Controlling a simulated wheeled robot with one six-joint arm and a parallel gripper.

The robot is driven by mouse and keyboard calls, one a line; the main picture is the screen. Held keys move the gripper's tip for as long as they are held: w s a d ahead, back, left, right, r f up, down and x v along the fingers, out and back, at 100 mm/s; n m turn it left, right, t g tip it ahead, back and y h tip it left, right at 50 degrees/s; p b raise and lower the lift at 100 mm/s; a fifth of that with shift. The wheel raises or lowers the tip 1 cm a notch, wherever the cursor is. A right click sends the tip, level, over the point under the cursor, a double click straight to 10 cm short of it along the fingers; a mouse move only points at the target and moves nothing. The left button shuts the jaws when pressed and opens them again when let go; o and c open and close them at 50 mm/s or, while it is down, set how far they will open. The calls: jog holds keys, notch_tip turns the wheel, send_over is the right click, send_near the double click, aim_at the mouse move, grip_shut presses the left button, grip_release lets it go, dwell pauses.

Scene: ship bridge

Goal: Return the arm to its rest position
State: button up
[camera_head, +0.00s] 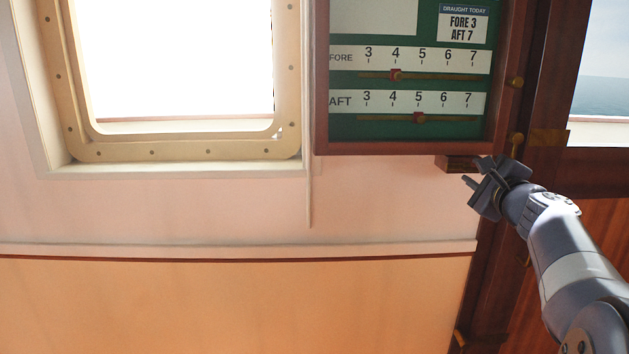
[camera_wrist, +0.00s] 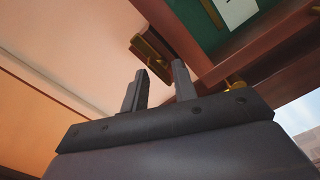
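My gripper (camera_head: 469,181) is at the right in the head view, at the end of my raised grey arm. It is near the lower right corner of the draught board, beside the dark door post. In the wrist view the two fingers of my gripper (camera_wrist: 159,88) stand apart with nothing between them. A small brown wooden block with brass (camera_wrist: 150,48) shows just beyond the fingertips. The same block (camera_head: 455,163) is under the board's corner in the head view. I cannot tell whether a finger touches it.
The draught board (camera_head: 321,95) has a FORE slider (camera_head: 397,75) near 4 and an AFT slider (camera_head: 418,118) at 5. Its card (camera_head: 463,25) reads FORE 3, AFT 7. A framed window (camera_head: 180,150) is at left. The wall below (camera_head: 230,300) is clear. A wooden door (camera_head: 605,225) is at right.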

jog(key=m+p, duration=0.2)
jog(key=p, duration=0.1)
jog(key=shift+r+m, duration=0.25)
jog(key=shift+m, duration=0.05)
jog(key=s+a+f+n+g+y, duration=0.1)
jog(key=s+f, duration=0.1)
jog(key=s, duration=0.4)
jog(key=s+a+f+n+g+y, duration=0.1)
jog(key=s+a+f+n, duration=0.1)
jog(key=s, duration=0.5)
jog(key=shift+f, duration=0.25)
jog(key=shift+a, duration=0.1)
